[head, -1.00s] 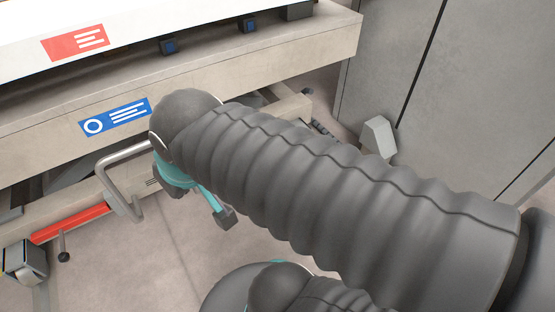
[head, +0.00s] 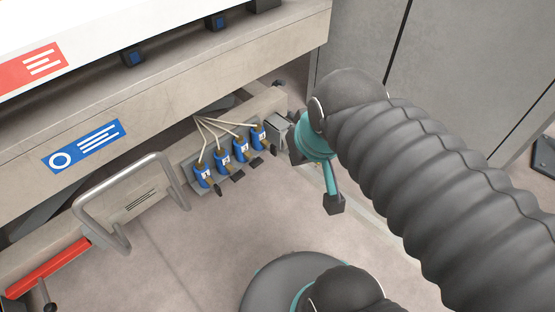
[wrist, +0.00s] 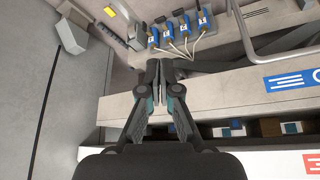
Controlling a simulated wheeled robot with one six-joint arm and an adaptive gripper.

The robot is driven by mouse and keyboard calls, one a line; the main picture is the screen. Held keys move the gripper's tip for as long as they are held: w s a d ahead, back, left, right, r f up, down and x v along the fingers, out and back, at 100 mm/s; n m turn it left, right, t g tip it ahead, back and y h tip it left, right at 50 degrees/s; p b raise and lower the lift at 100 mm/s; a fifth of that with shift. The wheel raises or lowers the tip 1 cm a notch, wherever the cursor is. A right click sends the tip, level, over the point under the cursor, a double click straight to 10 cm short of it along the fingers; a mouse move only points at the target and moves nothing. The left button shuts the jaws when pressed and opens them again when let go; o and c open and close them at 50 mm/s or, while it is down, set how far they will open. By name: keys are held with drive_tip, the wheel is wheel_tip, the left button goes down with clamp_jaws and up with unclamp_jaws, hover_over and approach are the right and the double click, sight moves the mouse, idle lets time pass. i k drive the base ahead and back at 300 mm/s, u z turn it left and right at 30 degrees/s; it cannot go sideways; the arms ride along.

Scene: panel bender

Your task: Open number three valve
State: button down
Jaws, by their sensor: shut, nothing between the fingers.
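A row of several blue valves is on the machine's lower beam, with pale hoses and dark handles. The third from the left in the head view is a blue valve (head: 240,149); I take it as number three, but its label is too small to read surely. In the wrist view the row is reversed, and this valve (wrist: 168,36) is second from the left. My gripper (wrist: 161,68) is shut and empty, apart from the valves and below them in the wrist picture.
A bent metal handle (head: 127,190) stands left of the valves. A grey box (head: 278,130) sits at the row's right end. The machine's beam with a blue sign (head: 82,147) overhangs above. A grey cabinet (head: 360,40) stands at the right. Floor in front is clear.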

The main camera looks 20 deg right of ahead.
sight(255, 162)
drive_tip(key=k, duration=1.25)
drive_tip(key=u, duration=0.6)
drive_tip(key=i, duration=1.35)
drive_tip(key=z, duration=0.4)
